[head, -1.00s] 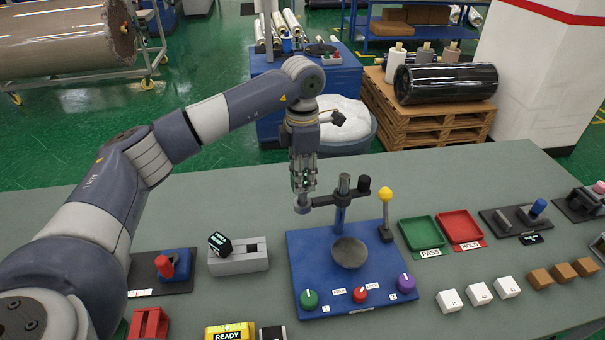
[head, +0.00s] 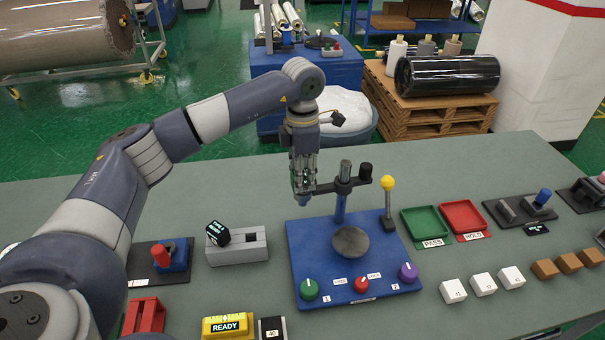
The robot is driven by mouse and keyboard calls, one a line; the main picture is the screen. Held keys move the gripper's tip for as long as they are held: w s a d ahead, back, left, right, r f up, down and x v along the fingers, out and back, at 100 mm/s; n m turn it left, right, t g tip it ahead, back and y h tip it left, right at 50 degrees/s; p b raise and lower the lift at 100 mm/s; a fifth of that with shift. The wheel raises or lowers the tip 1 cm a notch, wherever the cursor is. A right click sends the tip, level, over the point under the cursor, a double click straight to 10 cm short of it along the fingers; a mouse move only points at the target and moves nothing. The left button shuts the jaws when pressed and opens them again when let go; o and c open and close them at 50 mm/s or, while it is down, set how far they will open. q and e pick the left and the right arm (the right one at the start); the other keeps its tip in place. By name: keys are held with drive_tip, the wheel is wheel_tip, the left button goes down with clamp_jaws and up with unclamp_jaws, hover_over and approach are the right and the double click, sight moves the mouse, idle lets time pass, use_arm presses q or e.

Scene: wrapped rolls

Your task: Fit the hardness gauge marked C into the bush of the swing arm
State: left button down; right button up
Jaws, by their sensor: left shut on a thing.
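My left gripper (head: 304,182) points straight down and is shut on a small part, taken as the hardness gauge (head: 303,199). Only its bluish lower end shows; the mark C cannot be read. The dark swing arm (head: 325,188) reaches left from an upright post on a blue base plate (head: 302,255). The bush at its left end is largely hidden by the gripper and the held part. The held part is at the bush, but I cannot tell whether it sits inside it or just in front. My right gripper is out of view.
A yellow-knobbed lever (head: 388,200) stands right of the post. Green (head: 424,229) and red (head: 462,219) trays lie further right. A grey block (head: 240,248) with a dark cube on it stands left of the base plate. White cubes (head: 483,284) sit at front right.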

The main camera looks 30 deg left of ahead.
use_arm(q)
drive_tip(key=shift+r, duration=0.1)
drive_tip(key=c, duration=1.2)
unclamp_jaws()
wheel_tip(320, 180, up, 12)
